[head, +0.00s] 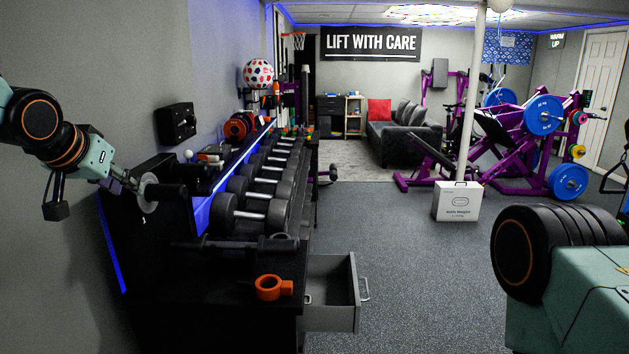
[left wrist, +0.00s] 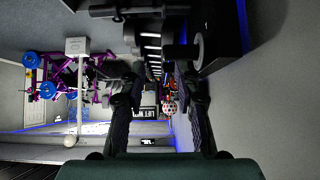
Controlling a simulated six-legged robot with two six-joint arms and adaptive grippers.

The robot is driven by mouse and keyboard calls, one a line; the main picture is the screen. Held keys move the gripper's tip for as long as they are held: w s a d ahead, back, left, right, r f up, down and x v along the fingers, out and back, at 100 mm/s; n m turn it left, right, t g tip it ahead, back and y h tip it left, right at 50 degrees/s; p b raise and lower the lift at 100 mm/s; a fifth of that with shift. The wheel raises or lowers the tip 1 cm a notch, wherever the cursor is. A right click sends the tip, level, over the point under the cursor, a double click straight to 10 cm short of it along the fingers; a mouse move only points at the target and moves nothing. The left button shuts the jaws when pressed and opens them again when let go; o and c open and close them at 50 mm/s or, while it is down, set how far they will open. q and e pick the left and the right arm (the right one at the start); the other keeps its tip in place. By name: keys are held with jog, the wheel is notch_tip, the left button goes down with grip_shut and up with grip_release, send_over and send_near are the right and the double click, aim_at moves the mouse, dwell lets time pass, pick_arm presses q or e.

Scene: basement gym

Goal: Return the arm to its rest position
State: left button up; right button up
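My left arm comes in from the left in the head view, raised beside the wall. Its gripper (head: 120,181) is in front of the dark back panel, near a metal disc on a black bar; I cannot tell the exact gap between them. In the left wrist view, the two dark fingers of the left gripper (left wrist: 158,80) stand apart with nothing held between them; the far room shows through the gap. Part of my right arm (head: 565,290) fills the lower right of the head view; its gripper is out of sight.
A black bench (head: 215,280) carries an orange clamp collar (head: 268,289). A grey drawer (head: 336,312) stands open at its right. Dumbbells (head: 268,208) line a rack along the wall. A white box (head: 457,202) stands by a post. The floor between is clear.

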pick_arm(q)
jog(key=s+d+f+t+h+b, duration=0.1)
jog(key=d+f, duration=0.3)
jog(key=f, duration=0.3)
jog(key=s+d+f+b, duration=0.1)
jog(key=d+f+b, duration=0.1)
jog(key=d+f, duration=0.35)
jog(key=s+f+g+b, duration=0.1)
jog(key=s+f, duration=0.2)
jog(key=f, duration=0.4)
jog(key=s+f+n+g+b, duration=0.1)
jog(key=s+f, duration=0.3)
jog(key=f, duration=0.3)
jog(key=s+f+b, duration=0.1)
jog(key=s+f, duration=0.2)
jog(key=f, duration=0.4)
jog(key=s+d+f+g+b, duration=0.1)
jog(key=s+f+g+b, duration=0.2)
jog(key=s+f, duration=0.9)
jog(key=s+d+f+g+y+b, duration=0.1)
jog(key=s+f+g+b, duration=0.3)
jog(key=s+f, duration=0.9)
jog(key=s+g, duration=0.1)
jog(key=s, duration=0.5)
jog(key=shift+b, duration=0.3)
pick_arm(e)
notch_tip(320, 180, down, 13)
jog(key=shift+f, duration=0.15)
